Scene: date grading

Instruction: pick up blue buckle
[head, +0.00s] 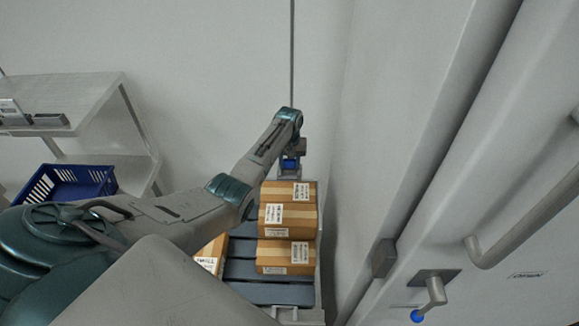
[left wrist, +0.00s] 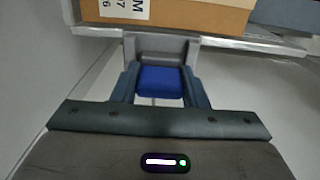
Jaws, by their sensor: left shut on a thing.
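The blue buckle (left wrist: 160,82) shows as a small blue block between the two fingers of my left gripper (left wrist: 160,92) in the left wrist view. The fingers close on it from both sides. In the head view the buckle (head: 290,164) is a small blue patch at the end of my left arm. My left gripper (head: 291,160) is there, just beyond the far end of the stack of cartons. A grey bracket-like frame (left wrist: 192,46) stands right behind the buckle; I cannot tell whether they are joined. My right gripper is not in view.
Several brown cartons (head: 287,217) sit on a dark slatted surface (head: 270,293) near the gripper. A blue crate (head: 105,182) and a metal shelf (head: 95,90) stand at left. A large grey door with a handle (head: 432,290) is close on the right.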

